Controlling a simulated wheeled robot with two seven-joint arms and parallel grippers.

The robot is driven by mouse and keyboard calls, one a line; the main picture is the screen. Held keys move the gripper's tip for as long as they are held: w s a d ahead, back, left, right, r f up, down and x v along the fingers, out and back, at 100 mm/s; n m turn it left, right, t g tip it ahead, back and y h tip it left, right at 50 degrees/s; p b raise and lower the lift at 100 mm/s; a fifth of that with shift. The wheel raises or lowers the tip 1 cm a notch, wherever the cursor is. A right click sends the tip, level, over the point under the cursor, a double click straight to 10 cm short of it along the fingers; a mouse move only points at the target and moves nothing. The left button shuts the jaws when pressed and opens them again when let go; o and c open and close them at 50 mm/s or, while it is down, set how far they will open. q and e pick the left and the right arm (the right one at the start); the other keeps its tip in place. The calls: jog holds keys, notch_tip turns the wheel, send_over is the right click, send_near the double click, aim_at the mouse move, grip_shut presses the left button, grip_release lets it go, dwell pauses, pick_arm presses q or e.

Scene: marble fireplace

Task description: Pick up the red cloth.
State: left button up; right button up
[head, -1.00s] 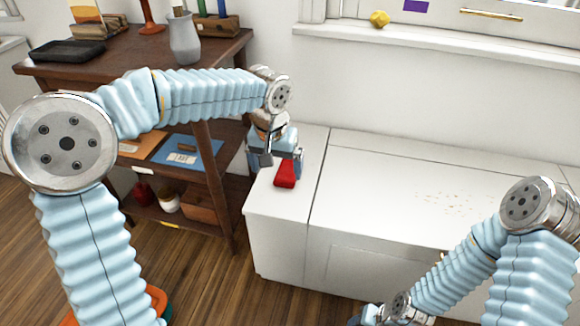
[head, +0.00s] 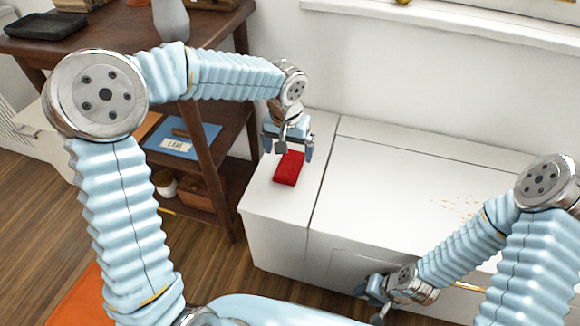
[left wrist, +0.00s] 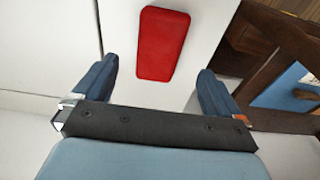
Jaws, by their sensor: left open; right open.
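The red cloth (head: 289,168) is a small folded rectangle lying on the left end of the white cabinet top. In the left wrist view the red cloth (left wrist: 162,44) lies ahead of the fingers, roughly between their lines. My left gripper (head: 289,152) is open and empty, just behind and above the cloth, with its fingers to either side. The two blue fingers of my left gripper (left wrist: 158,88) are spread wide in the left wrist view. My right gripper (head: 372,300) is low in front of the cabinet, partly cut off by its own arm, far from the cloth.
The white cabinet top (head: 400,170) has seams and some small yellowish specks (head: 460,207) at the right. A dark wooden shelf table (head: 110,45) stands on the left, with a black tray (head: 40,27) and a grey vase (head: 171,20). The middle of the cabinet top is clear.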

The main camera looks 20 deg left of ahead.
aim_at(290, 162)
pick_arm(q)
jog(key=f, duration=0.5)
jog(key=shift+w+d+f, duration=0.1)
jog(key=shift+w+f, duration=0.1)
jog(key=shift+f, duration=0.2)
jog(key=c, duration=1)
jog(key=shift+c, duration=0.3)
jog(key=shift+r, duration=0.1)
jog(key=shift+r, duration=0.2)
jog(key=r, duration=0.3)
jog(key=shift+s+d+r, duration=0.15)
jog(key=shift+s+r, duration=0.05)
jog(key=shift+s, duration=0.05)
jog(key=s+r, duration=0.1)
jog(key=s+d+r, duration=0.1)
jog(key=r, duration=0.1)
jog(key=s+d+r, duration=0.1)
jog(key=s+r, duration=0.1)
jog(key=shift+d+r, duration=0.1)
jog(key=shift+r, duration=0.15)
jog(key=s+d+r, duration=0.3)
jog(key=s+d, duration=0.1)
jog(key=s, duration=0.4)
jog(key=shift+r, duration=0.25)
